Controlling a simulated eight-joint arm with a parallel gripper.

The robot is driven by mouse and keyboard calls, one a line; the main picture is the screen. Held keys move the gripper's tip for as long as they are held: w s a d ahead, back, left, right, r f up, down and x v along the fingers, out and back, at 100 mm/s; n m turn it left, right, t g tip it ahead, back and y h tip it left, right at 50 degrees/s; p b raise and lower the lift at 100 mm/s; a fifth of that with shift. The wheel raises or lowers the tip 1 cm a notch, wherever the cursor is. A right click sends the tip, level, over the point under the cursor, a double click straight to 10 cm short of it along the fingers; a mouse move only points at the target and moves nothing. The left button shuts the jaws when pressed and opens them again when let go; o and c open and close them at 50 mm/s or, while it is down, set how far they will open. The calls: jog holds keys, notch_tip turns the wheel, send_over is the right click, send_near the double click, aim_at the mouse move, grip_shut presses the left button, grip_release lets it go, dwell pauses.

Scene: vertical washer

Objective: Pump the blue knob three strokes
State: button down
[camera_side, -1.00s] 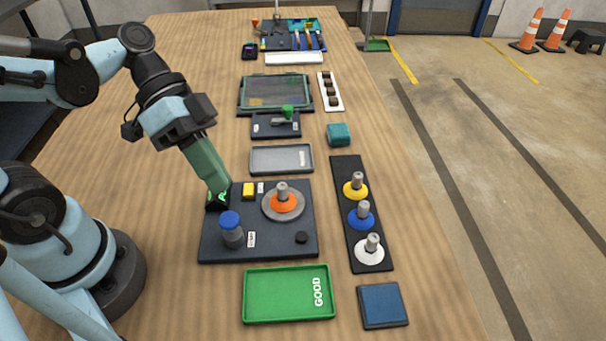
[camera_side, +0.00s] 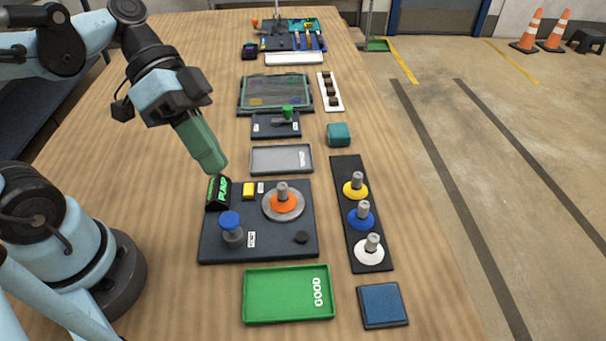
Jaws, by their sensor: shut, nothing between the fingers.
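The blue knob (camera_side: 230,219) stands upright on a grey stem with a round base, at the front left of the dark panel (camera_side: 275,255). My gripper (camera_side: 213,167) is shut and empty. Its green fingers point down and to the right, above and behind the knob in the picture, clear of it. A small black display (camera_side: 218,190) with green letters that read PUMP sits at the panel's back left corner, just below my fingertips.
The panel also holds a yellow block (camera_side: 249,191), an orange-topped round fixture (camera_side: 283,202) and a black button (camera_side: 301,237). A green GOOD tray (camera_side: 250,316) lies in front. A rack of yellow, blue and white pieces (camera_side: 381,264) stands right. Bare table lies left of the panel.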

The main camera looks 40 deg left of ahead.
aim_at(231, 219)
jog(key=shift+f, duration=4.3)
jog(key=shift+f, duration=0.1)
jog(key=shift+f, duration=0.35)
jog(key=shift+f, duration=1.15)
jog(key=shift+r, duration=1.6)
jog(key=shift+r, duration=2.5)
